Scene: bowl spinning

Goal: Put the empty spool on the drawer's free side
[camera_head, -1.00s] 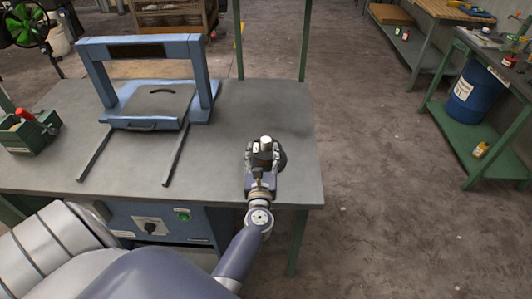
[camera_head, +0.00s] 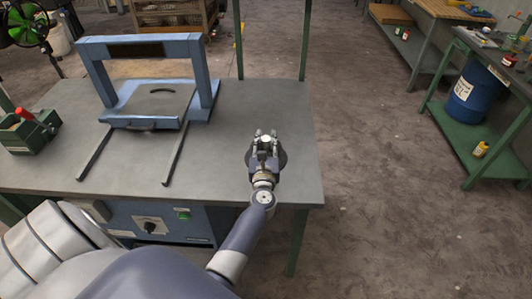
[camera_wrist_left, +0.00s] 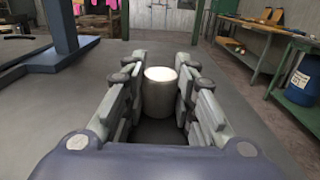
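A pale, upright cylinder with a bright top, which looks like the spool (camera_head: 266,139), stands near the right end of the grey workbench. My left gripper (camera_head: 265,134) is around it, one finger on each side. In the left wrist view, the cylinder (camera_wrist_left: 160,93) is between the fingers, with narrow dark gaps on both sides, so the gripper looks open. Its lower end is in shadow. A dark round patch surrounds the gripper on the bench; I cannot tell whether it is shadow. My right gripper is not in view.
A blue frame (camera_head: 198,72) with a handled plate (camera_head: 155,103) and two dark rails stands on the workbench (camera_head: 225,125). Clear bench top lies between the rails and my gripper.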

